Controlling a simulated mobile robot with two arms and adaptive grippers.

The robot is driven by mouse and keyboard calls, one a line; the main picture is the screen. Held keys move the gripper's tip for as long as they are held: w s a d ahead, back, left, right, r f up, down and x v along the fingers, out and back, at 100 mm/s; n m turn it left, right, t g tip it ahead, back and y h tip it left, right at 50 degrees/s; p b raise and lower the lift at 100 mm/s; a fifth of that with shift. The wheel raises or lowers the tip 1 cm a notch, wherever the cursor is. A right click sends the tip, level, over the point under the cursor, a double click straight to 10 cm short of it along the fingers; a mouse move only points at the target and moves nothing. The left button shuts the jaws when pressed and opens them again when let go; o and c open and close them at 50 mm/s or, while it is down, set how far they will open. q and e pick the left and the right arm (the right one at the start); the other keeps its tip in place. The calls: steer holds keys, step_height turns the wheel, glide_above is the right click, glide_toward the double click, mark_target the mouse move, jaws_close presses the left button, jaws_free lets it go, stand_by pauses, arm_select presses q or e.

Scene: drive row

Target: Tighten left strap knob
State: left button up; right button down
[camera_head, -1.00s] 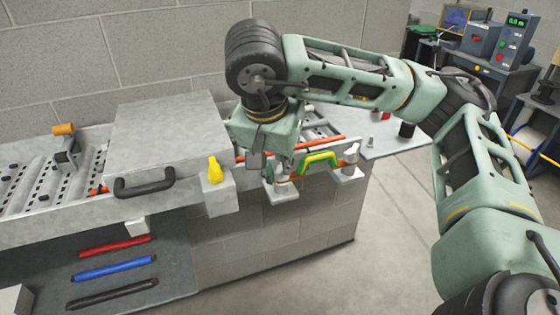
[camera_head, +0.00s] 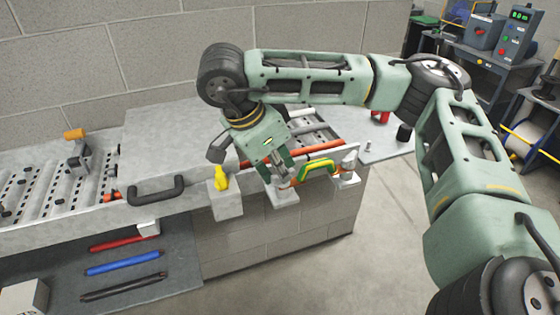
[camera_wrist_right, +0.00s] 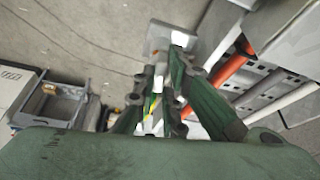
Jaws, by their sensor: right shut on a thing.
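My right gripper (camera_head: 280,181) comes down tilted onto the left of two small white brackets (camera_head: 282,199) at the rail's front edge. It is shut on the left strap knob, which its fingers mostly hide. The right strap knob (camera_head: 348,160), pale, stands on the right bracket. In the right wrist view the green fingers close around a pale part, with the grey-white bracket (camera_wrist_right: 171,38) just beyond. My left gripper is out of view.
A yellow knob (camera_head: 221,180) stands on a grey block left of my gripper. Red, blue and black bars lie on a lower shelf. Open floor lies to the right.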

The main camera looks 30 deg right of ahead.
steer(key=m+p, duration=0.1)
steer(key=m, duration=0.1)
steer(key=m+g, duration=0.1)
steer(key=shift+w+r+m+g+p, duration=0.1)
steer(key=shift+w+m+g+p, duration=0.05)
steer(key=shift+m+g+p, duration=0.2)
steer(key=m+g+p, duration=0.1)
steer(key=m, duration=0.1)
steer(key=shift+w+d+m+y, duration=0.1)
steer(key=shift+m+y, duration=0.25)
steer(key=shift+y, duration=0.05)
steer(key=m, duration=0.2)
steer(key=shift+w+m+g+y+p, duration=0.1)
steer(key=shift+m+g+y+p, duration=0.2)
steer(key=shift+y+p, duration=0.1)
steer(key=shift+d+m+g+y, duration=0.2)
steer(key=shift+m+y, duration=0.3)
steer(key=shift+m, duration=1)
steer(key=c, duration=1.8)
jaws_free()
